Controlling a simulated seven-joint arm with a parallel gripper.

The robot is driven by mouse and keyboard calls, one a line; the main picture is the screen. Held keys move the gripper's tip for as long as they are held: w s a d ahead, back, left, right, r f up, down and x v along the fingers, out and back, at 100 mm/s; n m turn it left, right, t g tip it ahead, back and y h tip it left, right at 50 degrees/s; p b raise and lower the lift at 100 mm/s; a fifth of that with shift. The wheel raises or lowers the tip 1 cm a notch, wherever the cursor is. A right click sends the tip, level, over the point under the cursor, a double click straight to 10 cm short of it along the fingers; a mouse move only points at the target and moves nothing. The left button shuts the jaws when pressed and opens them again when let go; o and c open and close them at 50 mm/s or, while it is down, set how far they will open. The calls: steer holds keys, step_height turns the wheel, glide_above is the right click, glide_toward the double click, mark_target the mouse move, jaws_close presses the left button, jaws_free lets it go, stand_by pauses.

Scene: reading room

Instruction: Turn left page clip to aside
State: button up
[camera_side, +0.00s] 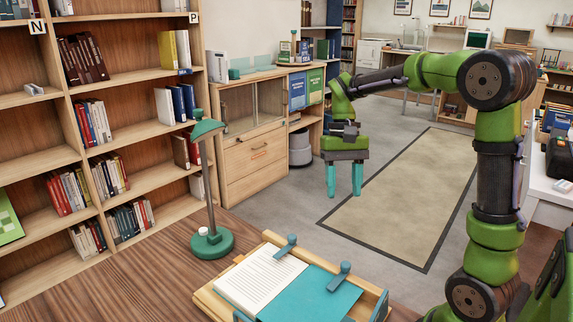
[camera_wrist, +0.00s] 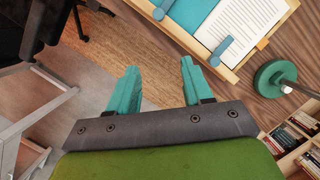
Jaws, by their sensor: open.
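An open book lies on a wooden stand (camera_side: 208,300) on the desk, with a white printed page (camera_side: 258,277) on the left and a teal page (camera_side: 312,297) on the right. One blue page clip (camera_side: 285,247) lies over the edge of the white page; it also shows in the wrist view (camera_wrist: 222,52). A second blue clip (camera_side: 340,277) lies over the teal page and shows at the top of the wrist view (camera_wrist: 162,9). My gripper (camera_side: 344,191) is open and empty, its teal fingers (camera_wrist: 158,68) pointing down, apart from both clips.
A green desk lamp (camera_side: 211,243) stands left of the stand; its base (camera_wrist: 277,75) is also in the wrist view. Bookshelves (camera_side: 100,150) and a wooden cabinet (camera_side: 252,150) line the left side. A rug (camera_side: 410,200) covers the floor. Bare desk lies around the lamp.

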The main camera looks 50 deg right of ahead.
steer(key=r, duration=0.2)
glide_toward(346, 263)
steer(key=shift+g+y, duration=0.4)
steer(key=x, duration=0.8)
steer(key=shift+w+d+f, duration=0.2)
steer(key=shift+w+f, duration=0.05)
jaws_close()
